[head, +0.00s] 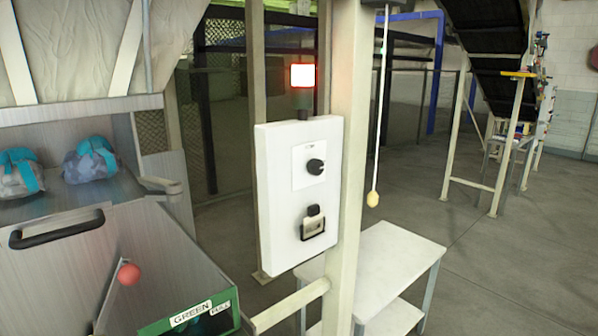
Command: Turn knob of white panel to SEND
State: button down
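The white panel (270,205) is fixed upright on a cream post in the middle of the head view. Its black round knob (316,167) sits on a white label plate (301,178) in the upper half. The lettering on the plate is too small to read, so I cannot tell which position the knob points to. Below it is a black fitting with a pale, framed face (312,226). A lit red-orange lamp (302,77) stands on top of the panel. My gripper is not in view.
A white table (400,262) stands right of the post (349,120). A pull cord with a yellow knob (373,199) hangs nearby. At left are a grey metal chute with bags (92,160), a red ball (129,274) and a green "GREEN" bin (205,312). Floor at right is open.

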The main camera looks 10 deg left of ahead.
aim_at(315, 167)
jog(key=u, duration=0.8)
jog(key=i, duration=1.3)
